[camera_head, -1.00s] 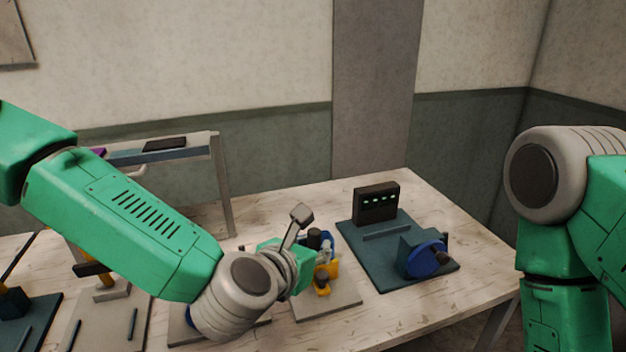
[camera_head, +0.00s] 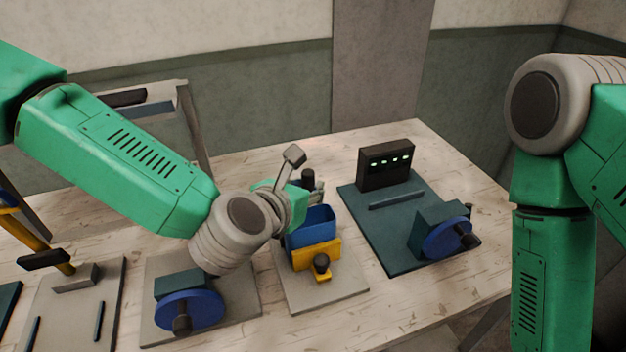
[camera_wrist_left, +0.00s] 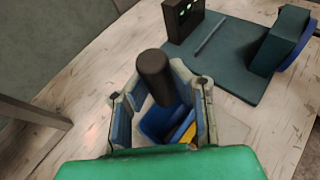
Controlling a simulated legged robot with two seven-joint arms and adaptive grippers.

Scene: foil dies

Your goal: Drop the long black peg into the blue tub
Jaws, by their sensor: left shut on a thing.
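The long black peg (camera_head: 308,178) stands roughly upright in my left gripper (camera_head: 312,190). In the left wrist view the black peg (camera_wrist_left: 155,76) is between the two fingers of the left gripper (camera_wrist_left: 162,92), which are shut on it. The blue tub (camera_head: 318,221) sits on a grey plate behind a yellow bracket. In the wrist view part of the tub (camera_wrist_left: 158,125) shows below the peg; the gripper and peg are over or just behind it. The peg's lower end is hidden. My right gripper is out of view.
A teal plate (camera_head: 410,238) with a black panel (camera_head: 386,164) and blue wheel (camera_head: 447,239) lies to the right. Another blue wheel (camera_head: 189,311) stands at the left front. A raised shelf (camera_head: 150,110) stands behind my left arm. A black-knobbed yellow bracket (camera_head: 318,255) fronts the tub.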

